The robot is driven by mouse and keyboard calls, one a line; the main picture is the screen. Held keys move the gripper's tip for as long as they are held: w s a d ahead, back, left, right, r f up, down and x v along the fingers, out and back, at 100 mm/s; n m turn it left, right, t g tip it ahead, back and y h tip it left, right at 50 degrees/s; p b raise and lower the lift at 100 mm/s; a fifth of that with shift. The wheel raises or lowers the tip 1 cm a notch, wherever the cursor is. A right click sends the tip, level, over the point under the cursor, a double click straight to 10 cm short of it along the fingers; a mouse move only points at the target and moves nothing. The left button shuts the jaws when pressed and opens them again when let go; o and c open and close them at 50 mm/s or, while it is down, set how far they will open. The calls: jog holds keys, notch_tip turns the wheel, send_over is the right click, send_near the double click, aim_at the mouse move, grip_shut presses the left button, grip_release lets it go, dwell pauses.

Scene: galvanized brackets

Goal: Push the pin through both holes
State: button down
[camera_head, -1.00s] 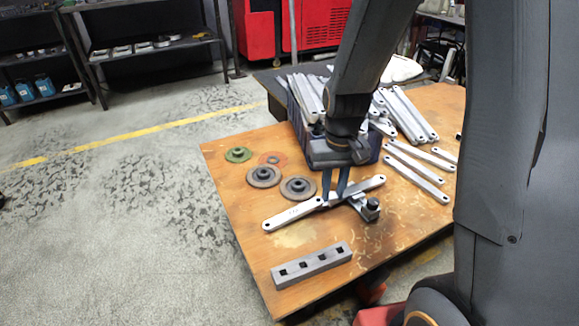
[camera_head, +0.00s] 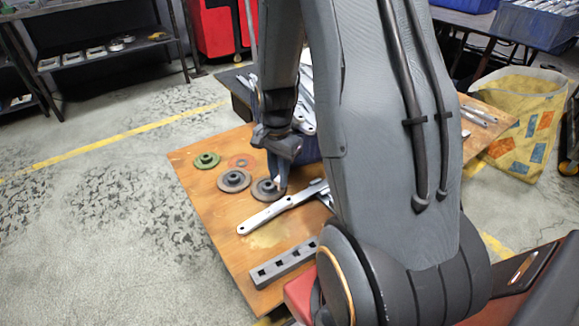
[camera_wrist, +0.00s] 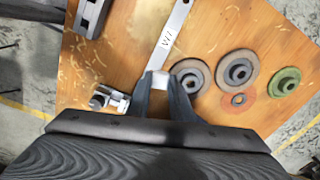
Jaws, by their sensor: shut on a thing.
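My gripper (camera_head: 279,190) is shut on a small bright metal piece, apparently the pin (camera_wrist: 159,82). The gripper also shows in the wrist view (camera_wrist: 160,77), with the pin between its fingers. The gripper is raised above the table, in front of a grey flanged disc in the head view. A long flat galvanized bracket (camera_head: 268,214) lies on the table; it also shows in the wrist view (camera_wrist: 171,35). Its near end there is hidden behind my fingers. A small metal clamp (camera_wrist: 108,99) lies left of the fingers. My arm hides the second bracket and the overlapping holes.
A grey block with square holes (camera_head: 286,262) lies at the table's front. Two grey discs (camera_head: 234,180), a green disc (camera_head: 206,160) and a reddish ring (camera_head: 241,161) lie left. A blue bin (camera_head: 308,149) with brackets stands behind my arm.

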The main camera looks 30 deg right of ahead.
jog(key=shift+s+d+f+m+b, duration=0.15)
jog(key=shift+d+f+m+b, duration=0.4)
jog(key=shift+f, duration=0.2)
jog(key=shift+s+d+f+m+b, duration=0.1)
jog(key=shift+d+f+m+b, duration=0.45)
jog(key=shift+f, duration=0.25)
jog(key=shift+s+d+f+m+b, duration=0.15)
jog(key=shift+d+f+m+b, duration=0.25)
jog(key=shift+f+m+b, duration=0.3)
jog(key=shift+p, duration=0.4)
jog(key=shift+f+b, duration=0.55)
jog(key=shift+f, duration=1.15)
jog(key=c, duration=1.5)
grip_release()
notch_tip(320, 180, up, 8)
jog(key=shift+f+p, duration=0.1)
jog(key=shift+p, duration=0.65)
